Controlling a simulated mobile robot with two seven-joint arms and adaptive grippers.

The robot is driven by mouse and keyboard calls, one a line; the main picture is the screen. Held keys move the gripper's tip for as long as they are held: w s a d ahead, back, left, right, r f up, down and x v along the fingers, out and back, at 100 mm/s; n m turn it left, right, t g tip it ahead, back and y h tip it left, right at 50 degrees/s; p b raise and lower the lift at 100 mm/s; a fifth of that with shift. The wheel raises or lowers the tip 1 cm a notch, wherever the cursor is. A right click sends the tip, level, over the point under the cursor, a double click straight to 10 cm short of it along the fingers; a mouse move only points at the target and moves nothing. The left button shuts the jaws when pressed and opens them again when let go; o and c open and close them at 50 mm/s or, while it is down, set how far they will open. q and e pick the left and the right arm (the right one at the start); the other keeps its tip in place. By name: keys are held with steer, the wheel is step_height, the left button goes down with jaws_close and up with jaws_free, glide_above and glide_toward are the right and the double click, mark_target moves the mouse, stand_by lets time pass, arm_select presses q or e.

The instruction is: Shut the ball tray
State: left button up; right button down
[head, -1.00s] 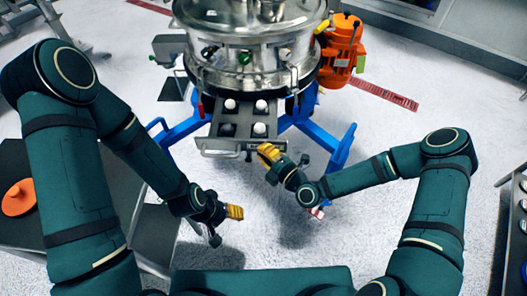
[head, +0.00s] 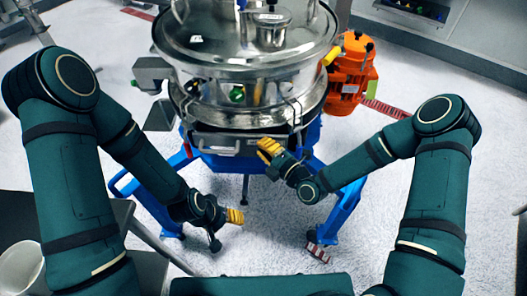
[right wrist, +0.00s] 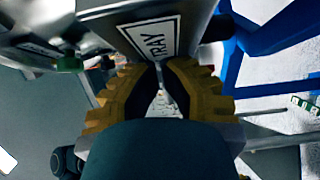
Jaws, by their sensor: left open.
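The ball tray's metal front (head: 222,146), with its bar handle, is against the lower body of the steel sifter (head: 250,85). No ball wells show in front of the sifter. My right gripper (head: 265,147) is by the right end of the tray front. In the right wrist view, its yellow fingers (right wrist: 160,66) converge beside the plate labelled TRAY (right wrist: 152,38), and a thin rod shows between them. I cannot tell whether they touch the rod. My left gripper (head: 238,216) is open and empty, below and apart from the tray.
The sifter stands on blue legs (head: 345,200). An orange motor (head: 350,75) is at its right side. A white container (head: 22,268) is at the lower left. The floor right of the sifter is largely clear.

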arm_select(q)
steer(key=shift+w+f, duration=0.3)
steer(key=shift+w, duration=0.3)
arm_select(e)
steer(key=shift+w+d, duration=0.1)
steer(key=shift+w, duration=0.9)
steer(key=shift+r, duration=0.1)
